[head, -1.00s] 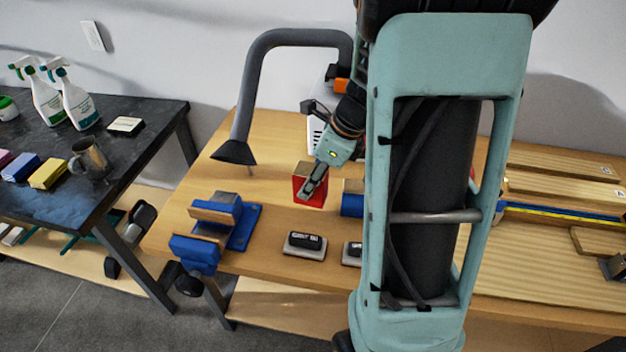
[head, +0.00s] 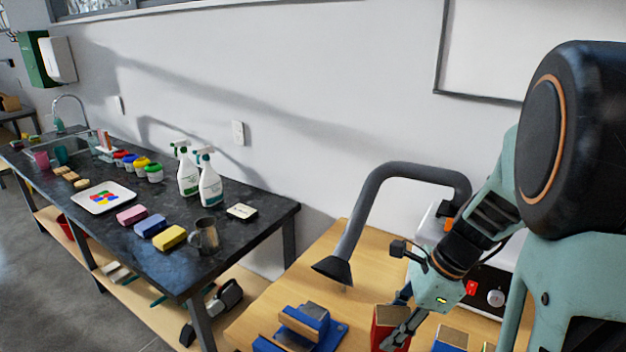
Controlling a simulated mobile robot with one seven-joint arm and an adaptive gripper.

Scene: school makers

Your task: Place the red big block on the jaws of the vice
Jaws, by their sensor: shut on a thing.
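The red big block (head: 386,326) has a brown top and is at the lower right of the head view, over the wooden workbench. My gripper (head: 398,335) is shut on it, with a finger across its near face. The block's lower end is cut off by the picture edge, so I cannot tell whether it touches the bench. The blue vice (head: 318,318) stands on the bench to the left of the block, apart from it. The vice has brown jaw faces, and its front part is partly cut off at the bottom edge.
A grey extraction arm (head: 372,205) with a black hood arches above the bench behind the vice. A blue block (head: 450,338) stands right of my gripper. A black table (head: 120,235) at the left holds spray bottles (head: 209,187), a metal mug (head: 205,236) and sponges.

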